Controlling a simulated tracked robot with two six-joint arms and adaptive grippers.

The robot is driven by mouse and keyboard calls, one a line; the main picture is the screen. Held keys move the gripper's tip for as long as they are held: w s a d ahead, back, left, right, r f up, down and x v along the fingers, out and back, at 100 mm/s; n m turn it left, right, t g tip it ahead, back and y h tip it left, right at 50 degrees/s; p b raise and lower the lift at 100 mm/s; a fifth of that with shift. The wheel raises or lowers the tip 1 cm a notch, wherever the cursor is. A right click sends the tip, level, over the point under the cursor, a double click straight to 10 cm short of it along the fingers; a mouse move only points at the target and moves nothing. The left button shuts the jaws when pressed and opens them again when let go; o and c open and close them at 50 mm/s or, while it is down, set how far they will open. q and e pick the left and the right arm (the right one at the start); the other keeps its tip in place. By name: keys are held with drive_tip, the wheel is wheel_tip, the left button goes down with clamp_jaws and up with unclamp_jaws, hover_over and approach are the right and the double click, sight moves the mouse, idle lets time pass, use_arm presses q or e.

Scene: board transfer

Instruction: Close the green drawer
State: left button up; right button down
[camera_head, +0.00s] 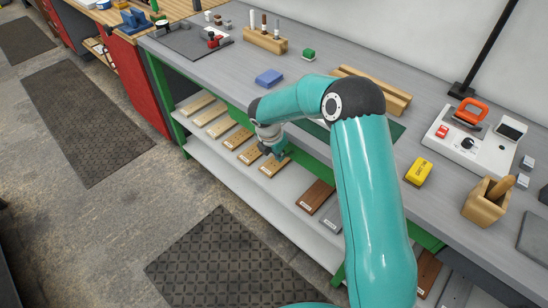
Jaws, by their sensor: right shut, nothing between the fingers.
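A green front panel (311,147) runs under the grey bench top. I cannot tell from this view whether it is the drawer's face or the bench frame, or how far any drawer stands open. My right gripper (273,151) is shut and empty. It points down at the bench's front edge, above the wooden boards on the lower shelf. I cannot tell whether it touches the green front. My teal right arm hides part of the bench front. My left gripper is not in view.
The lower shelf (225,163) holds several labelled boards. On the bench top (232,72) are a blue block (269,77), a green block (308,54), a yellow block (418,171), a wooden cup (484,204) and a white device (466,145). Floor mats (221,262) lie in front.

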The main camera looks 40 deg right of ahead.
drive_tip(key=shift+d+r, duration=0.15)
drive_tip(key=shift+d, duration=0.25)
drive_tip(key=shift+a, duration=0.15)
